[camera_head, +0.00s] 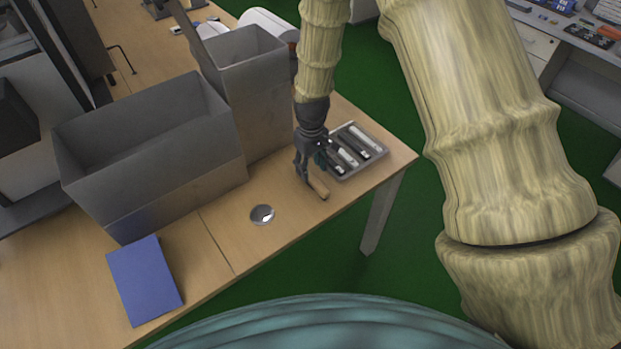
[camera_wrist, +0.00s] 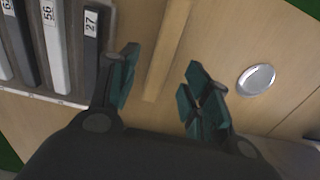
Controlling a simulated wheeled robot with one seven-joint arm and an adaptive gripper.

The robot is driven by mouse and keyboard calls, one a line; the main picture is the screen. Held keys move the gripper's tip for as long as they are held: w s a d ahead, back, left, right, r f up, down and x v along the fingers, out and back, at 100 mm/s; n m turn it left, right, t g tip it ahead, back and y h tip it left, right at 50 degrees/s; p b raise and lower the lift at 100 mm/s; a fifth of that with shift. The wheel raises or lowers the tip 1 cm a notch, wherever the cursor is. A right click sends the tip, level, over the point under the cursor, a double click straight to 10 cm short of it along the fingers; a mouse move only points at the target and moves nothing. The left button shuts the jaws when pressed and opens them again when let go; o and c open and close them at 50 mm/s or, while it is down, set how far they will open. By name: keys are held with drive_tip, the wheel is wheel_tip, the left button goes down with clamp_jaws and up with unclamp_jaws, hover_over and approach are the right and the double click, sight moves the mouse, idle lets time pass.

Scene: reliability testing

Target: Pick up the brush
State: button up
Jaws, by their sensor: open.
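The brush shows as a pale wooden handle (camera_head: 318,188) on the table near its front edge, beside the grey tray. In the wrist view the handle (camera_wrist: 168,45) runs from the top edge down to between the two fingers. No bristles can be made out. My gripper (camera_head: 308,166) is right over the handle, pointing down. In the wrist view my gripper (camera_wrist: 160,78) is open, with one teal-padded finger on each side of the handle and a gap to each. Whether the fingertips are at the handle's height is hard to tell.
A grey tray (camera_head: 376,135) with several numbered bars stands close beside my gripper. A small round metal dish (camera_head: 262,214) lies to the left. Two grey bins (camera_head: 150,160) (camera_head: 250,100) and a blue book (camera_head: 145,281) are further left. The table's front edge is close.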

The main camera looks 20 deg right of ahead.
sight(311, 177)
drive_tip(key=shift+s+f, duration=0.15)
drive_tip(key=shift+f, duration=0.15)
drive_tip(key=shift+f+p, duration=1.15)
drive_tip(key=shift+f, duration=1.35)
clamp_jaws()
